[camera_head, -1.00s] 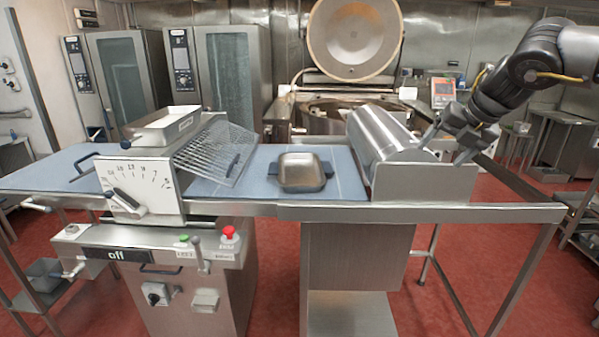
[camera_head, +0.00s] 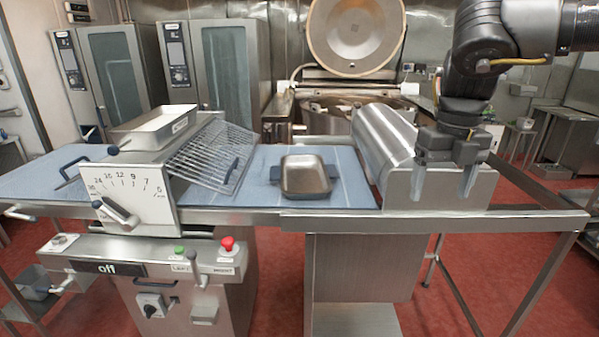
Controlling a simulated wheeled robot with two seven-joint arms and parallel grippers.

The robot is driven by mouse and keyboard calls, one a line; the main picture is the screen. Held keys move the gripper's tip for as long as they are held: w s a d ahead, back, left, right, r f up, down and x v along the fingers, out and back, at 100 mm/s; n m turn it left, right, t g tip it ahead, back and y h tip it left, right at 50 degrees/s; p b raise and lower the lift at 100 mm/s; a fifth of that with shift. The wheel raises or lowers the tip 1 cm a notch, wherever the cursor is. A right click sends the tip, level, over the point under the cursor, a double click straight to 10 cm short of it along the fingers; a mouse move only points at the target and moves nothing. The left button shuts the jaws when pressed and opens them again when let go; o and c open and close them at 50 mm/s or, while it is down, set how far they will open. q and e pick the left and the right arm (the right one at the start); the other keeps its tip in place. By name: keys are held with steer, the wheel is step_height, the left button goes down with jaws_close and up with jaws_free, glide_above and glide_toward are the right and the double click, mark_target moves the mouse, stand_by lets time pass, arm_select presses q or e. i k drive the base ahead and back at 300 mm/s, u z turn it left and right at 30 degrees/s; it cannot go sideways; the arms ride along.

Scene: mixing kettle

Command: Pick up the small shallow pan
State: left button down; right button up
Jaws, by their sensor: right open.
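The small shallow pan (camera_head: 306,177) sits on the blue work surface in the middle of the view, with dark handles at its sides. My right gripper (camera_head: 443,190) points down at the right, in front of the metal end housing beside the cylinder. Its two fingers are apart with nothing between them. It is well to the right of the pan and higher than the work surface. My left gripper does not show.
A metal cylinder (camera_head: 380,138) with an end housing (camera_head: 400,192) stands between pan and gripper. A wire guard (camera_head: 212,155) and a dial machine (camera_head: 135,205) stand left. A kettle with raised lid (camera_head: 356,32) is behind. Blue surface (camera_head: 262,182) around the pan is clear.

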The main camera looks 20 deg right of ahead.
mark_target(302, 177)
steer(key=i, duration=1.7)
